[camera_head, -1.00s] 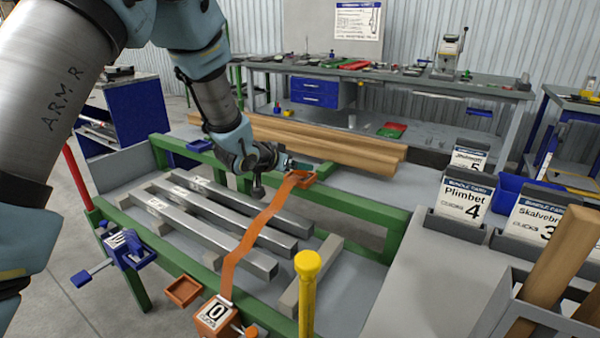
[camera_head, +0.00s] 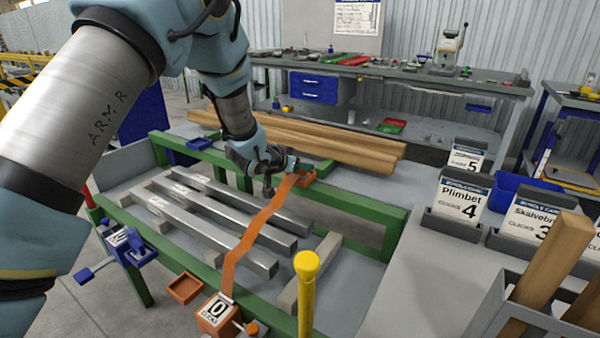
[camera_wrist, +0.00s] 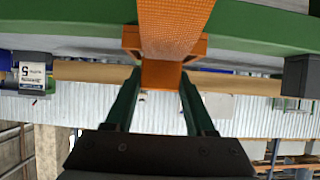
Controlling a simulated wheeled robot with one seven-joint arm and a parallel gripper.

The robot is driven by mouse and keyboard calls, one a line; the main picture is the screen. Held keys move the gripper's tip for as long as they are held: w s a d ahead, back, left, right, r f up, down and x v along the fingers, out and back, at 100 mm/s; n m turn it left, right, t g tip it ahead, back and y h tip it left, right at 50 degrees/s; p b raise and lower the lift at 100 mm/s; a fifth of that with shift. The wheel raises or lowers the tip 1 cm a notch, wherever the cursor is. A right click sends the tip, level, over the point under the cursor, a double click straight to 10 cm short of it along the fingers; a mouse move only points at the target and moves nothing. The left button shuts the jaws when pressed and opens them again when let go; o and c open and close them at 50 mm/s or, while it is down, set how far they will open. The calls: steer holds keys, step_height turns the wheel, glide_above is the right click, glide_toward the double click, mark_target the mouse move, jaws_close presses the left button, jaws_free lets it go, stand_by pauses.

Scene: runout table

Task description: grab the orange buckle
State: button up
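An orange strap (camera_head: 255,232) runs over several grey metal bars, from an orange box marked 0 (camera_head: 213,314) at the front to the back green rail. Its far end shows in the wrist view as a flat orange buckle (camera_wrist: 161,75), by an orange holder (camera_wrist: 131,40) on the green rail. My gripper (camera_wrist: 160,74) is open, with one dark green finger on each side of the buckle's end. A gap shows between the buckle and the fingers. In the head view my gripper (camera_head: 292,164) is at the strap's far end, where the wrist partly hides it.
The green-framed table (camera_head: 345,205) has a yellow-capped post (camera_head: 306,275) at its front. Wooden beams (camera_head: 340,147) lie behind the back rail. A small orange tray (camera_head: 185,288) sits at the front. Number-card holders (camera_head: 455,224) stand on the grey surface at the right.

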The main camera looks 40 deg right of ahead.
jaws_close()
steer(key=shift+r, duration=0.1)
